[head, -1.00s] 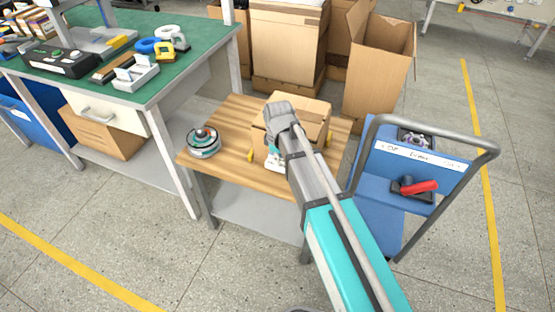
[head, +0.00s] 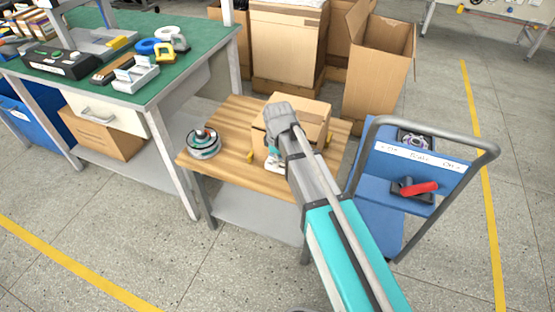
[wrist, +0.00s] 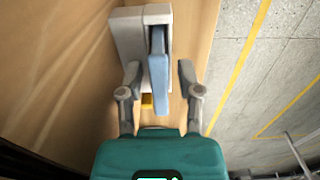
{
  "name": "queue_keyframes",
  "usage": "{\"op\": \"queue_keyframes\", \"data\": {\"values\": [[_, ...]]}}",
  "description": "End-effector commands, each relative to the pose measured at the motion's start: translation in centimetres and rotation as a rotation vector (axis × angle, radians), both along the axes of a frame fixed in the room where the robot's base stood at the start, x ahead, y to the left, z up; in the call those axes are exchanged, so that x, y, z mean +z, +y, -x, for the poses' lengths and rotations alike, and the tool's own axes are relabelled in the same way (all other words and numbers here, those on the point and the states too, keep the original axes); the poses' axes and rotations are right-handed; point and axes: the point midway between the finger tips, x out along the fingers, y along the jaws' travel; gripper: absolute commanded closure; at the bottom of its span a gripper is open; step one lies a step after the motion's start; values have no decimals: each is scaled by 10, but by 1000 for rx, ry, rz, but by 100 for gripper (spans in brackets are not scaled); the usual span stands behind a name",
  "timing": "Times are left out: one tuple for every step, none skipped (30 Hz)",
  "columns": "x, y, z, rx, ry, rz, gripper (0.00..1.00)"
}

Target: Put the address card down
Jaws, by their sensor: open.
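A thin blue-grey piece (wrist: 158,72), which looks like the address card seen nearly edge-on, stands between my fingers in the wrist view. Its far end is at a light grey block-like holder (wrist: 128,32); I cannot tell whether it rests in it. My gripper (wrist: 159,78) is open, with one finger on each side of the piece and gaps visible on both sides. In the head view my arm reaches over the small wooden table (head: 235,118), in front of the cardboard box (head: 310,117), and hides most of the card area.
A round motor (head: 203,143) sits on the table's left. A blue cart (head: 425,165) with a grey handle stands close on the right, carrying a red-handled tool (head: 419,188). A green workbench (head: 185,57) is at the left. A yellow piece (wrist: 147,100) lies below the card.

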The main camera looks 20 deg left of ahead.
Motion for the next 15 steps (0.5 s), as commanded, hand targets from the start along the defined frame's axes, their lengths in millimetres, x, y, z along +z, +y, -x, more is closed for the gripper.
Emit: {"op": "queue_keyframes", "data": {"values": [[4,0,0,0,0,0,54],[5,0,0,0,0,0,54],[7,0,0,0,0,0,54],[9,0,0,0,0,0,54],[11,0,0,0,0,0,54],[14,0,0,0,0,0,54],[16,0,0,0,0,0,54],[19,0,0,0,0,0,54],[22,0,0,0,0,0,54],[24,0,0,0,0,0,54],[27,0,0,0,0,0,54],[30,0,0,0,0,0,54],[33,0,0,0,0,0,54],[35,0,0,0,0,0,54],[39,0,0,0,0,0,54]]}}
